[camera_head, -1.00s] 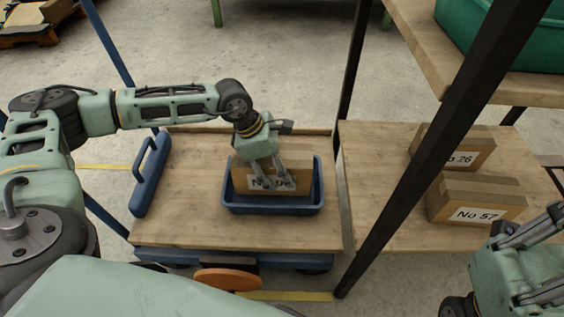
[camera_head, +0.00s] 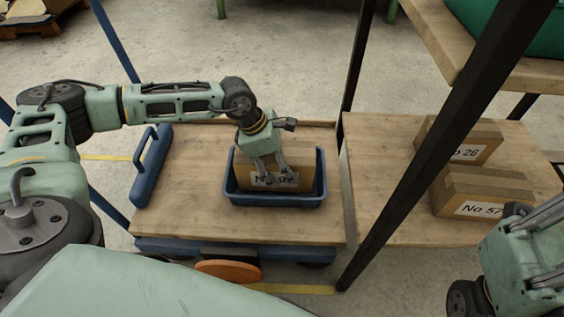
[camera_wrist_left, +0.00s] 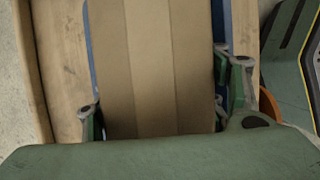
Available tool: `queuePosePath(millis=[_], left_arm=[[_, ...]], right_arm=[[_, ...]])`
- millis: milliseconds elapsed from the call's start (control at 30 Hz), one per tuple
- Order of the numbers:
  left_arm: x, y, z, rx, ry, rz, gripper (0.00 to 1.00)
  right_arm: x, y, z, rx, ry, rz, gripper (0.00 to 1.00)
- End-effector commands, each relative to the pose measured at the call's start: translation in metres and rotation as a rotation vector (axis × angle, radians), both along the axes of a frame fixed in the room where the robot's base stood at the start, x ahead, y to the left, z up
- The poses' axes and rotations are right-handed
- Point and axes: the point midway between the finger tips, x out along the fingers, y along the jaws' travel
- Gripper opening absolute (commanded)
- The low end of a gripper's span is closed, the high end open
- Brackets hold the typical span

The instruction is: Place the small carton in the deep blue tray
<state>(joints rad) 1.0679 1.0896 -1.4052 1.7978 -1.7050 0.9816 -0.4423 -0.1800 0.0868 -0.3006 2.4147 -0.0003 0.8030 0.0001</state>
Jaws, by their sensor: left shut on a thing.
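The small carton (camera_head: 302,177), brown with a white label, stands inside the deep blue tray (camera_head: 275,201) in the head view. The tray sits on a wooden cart top. My left gripper (camera_head: 271,178) reaches down from above and is shut on the carton. In the left wrist view the carton (camera_wrist_left: 155,65) fills the middle, between the two fingers. The carton's underside is hidden by the tray wall, so I cannot tell whether it touches the tray floor. My right gripper (camera_head: 520,215) is at the lower right, partly cut off; its fingers do not show clearly.
Two other cartons, one marked 26 (camera_head: 488,136) and one marked No 57 (camera_head: 490,187), stand on the wooden shelf (camera_head: 385,150) at right. A dark post (camera_head: 440,150) rises between cart and shelf. The cart top (camera_head: 190,215) is clear left of the tray.

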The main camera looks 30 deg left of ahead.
Motion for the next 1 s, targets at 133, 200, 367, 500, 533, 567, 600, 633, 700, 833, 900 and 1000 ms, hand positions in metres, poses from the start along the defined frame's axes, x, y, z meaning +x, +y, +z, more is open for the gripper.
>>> queuePosePath(millis=[133, 200, 367, 500, 533, 567, 600, 633, 700, 833, 900, 1000], left_arm=[[0.000, 0.000, 0.001, 0.000, -0.001, 0.000, 0.78], [0.000, 0.000, 0.001, 0.000, -0.001, 0.000, 0.84], [0.000, 0.000, 0.001, 0.000, -0.001, 0.000, 0.85], [0.000, 0.000, 0.001, 0.000, -0.001, 0.000, 0.85], [0.000, 0.000, 0.001, 0.000, -0.001, 0.000, 0.85], [0.001, 0.000, 0.002, 0.000, -0.002, 0.001, 0.85], [0.001, 0.000, 0.005, 0.000, -0.002, 0.001, 0.85], [0.001, 0.000, 0.007, 0.001, -0.003, 0.000, 0.85], [0.001, 0.000, 0.016, 0.001, -0.004, 0.001, 0.85], [-0.004, 0.009, 0.039, 0.000, -0.003, 0.002, 0.85], [-0.007, 0.014, 0.055, 0.000, -0.003, 0.002, 0.85], [-0.011, 0.022, 0.076, 0.001, -0.002, 0.002, 0.85]], right_arm=[[-0.001, -0.001, 0.002, 0.004, -0.008, 0.000, 0.00], [-0.001, -0.001, 0.003, 0.005, -0.008, -0.001, 0.00], [-0.001, -0.001, 0.002, 0.008, -0.005, -0.002, 0.00], [-0.001, -0.001, 0.002, 0.008, -0.003, -0.002, 0.00], [-0.001, -0.001, 0.002, 0.008, -0.003, -0.002, 0.00], [-0.001, -0.001, 0.003, 0.008, -0.004, -0.002, 0.00], [-0.001, -0.001, 0.004, 0.008, -0.004, -0.002, 0.00], [-0.001, -0.001, 0.006, 0.009, -0.006, -0.002, 0.00], [-0.002, -0.002, 0.006, 0.008, 0.008, -0.001, 0.00], [-0.003, -0.003, -0.004, 0.005, 0.057, 0.002, 0.00], [-0.004, -0.003, -0.005, 0.008, 0.076, 0.002, 0.00], [-0.006, -0.004, -0.008, 0.011, 0.100, 0.003, 0.00]])
